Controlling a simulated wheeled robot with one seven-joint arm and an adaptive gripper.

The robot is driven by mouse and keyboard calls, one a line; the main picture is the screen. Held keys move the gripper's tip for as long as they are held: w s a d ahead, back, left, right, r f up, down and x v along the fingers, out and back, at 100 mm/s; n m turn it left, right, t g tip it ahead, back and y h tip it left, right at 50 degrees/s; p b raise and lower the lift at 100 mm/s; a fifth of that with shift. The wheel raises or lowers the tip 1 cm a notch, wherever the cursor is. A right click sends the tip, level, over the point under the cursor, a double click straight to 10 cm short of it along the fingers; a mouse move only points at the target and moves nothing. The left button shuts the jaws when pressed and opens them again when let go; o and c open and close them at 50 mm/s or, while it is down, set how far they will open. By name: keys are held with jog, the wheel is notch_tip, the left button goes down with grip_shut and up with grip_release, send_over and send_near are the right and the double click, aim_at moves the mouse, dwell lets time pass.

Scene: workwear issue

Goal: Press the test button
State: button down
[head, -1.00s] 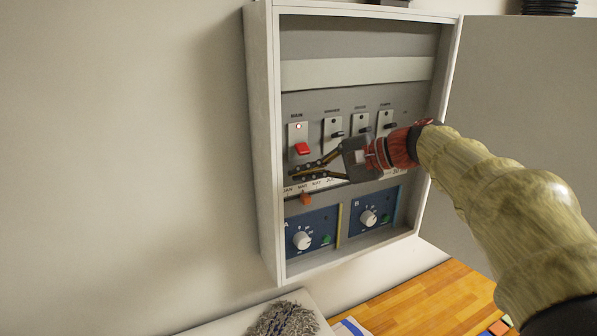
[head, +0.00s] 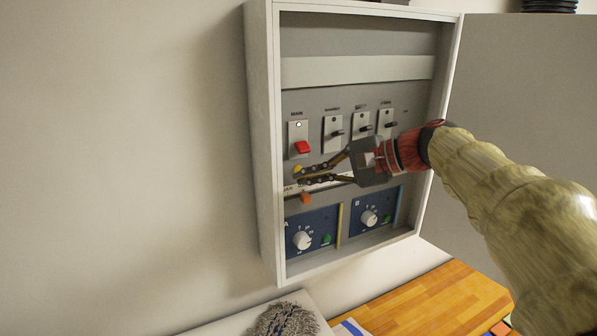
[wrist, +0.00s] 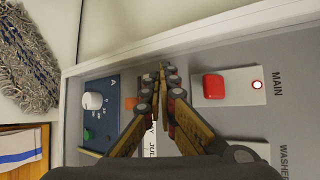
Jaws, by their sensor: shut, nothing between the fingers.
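A small yellow round button (head: 297,169) sits on the panel below the red main switch (head: 302,147), which also shows in the wrist view (wrist: 214,86). I cannot read a label on the yellow button. My gripper (head: 301,176) is shut and empty, its fingertips close to the yellow button; I cannot tell whether they touch it. In the wrist view the shut fingertips (wrist: 163,70) lie left of the red switch, and the yellow button is hidden there.
The wall cabinet (head: 263,150) has raised side walls and an open door (head: 530,120) on the right. Several black-lever switches stand right of the main switch. Below are an orange slider (head: 306,198), knob A (head: 302,240) and knob B (head: 368,218). A grey mop head (head: 284,320) lies below.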

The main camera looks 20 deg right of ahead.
jog(key=s, duration=0.2)
jog(key=s+b, duration=0.1)
jog(key=s, duration=0.1)
jog(key=shift+s+d, duration=0.1)
jog(key=shift+d, duration=0.3)
jog(key=s+d+f+n+g+h+b, duration=0.1)
jog(key=s+d+f+h, duration=0.1)
jog(key=f, duration=0.5)
jog(key=s+d+f+g+h+b, duration=0.1)
jog(key=s+d+f+h, duration=0.15)
jog(key=f, duration=0.45)
jog(key=s+a+f+n+h+b, duration=0.1)
jog(key=s+f+n+h+b, duration=0.1)
jog(key=s+f+b, duration=0.4)
jog(key=s+a+f+n+h+b, duration=0.1)
jog(key=s+f+n+b, duration=0.4)
jog(key=f, duration=1)
jog(key=s+a+f+n+h+b, duration=0.2)
jog(key=s+f+n+b, duration=0.1)
jog(key=s+f+b, duration=0.5)
notch_tip(320, 180, down, 3)
jog(key=shift+s+a+r+g+h+b, duration=0.15)
jog(key=shift+s+a+g+h+b, duration=0.15)
jog(key=shift+a+h, duration=0.05)
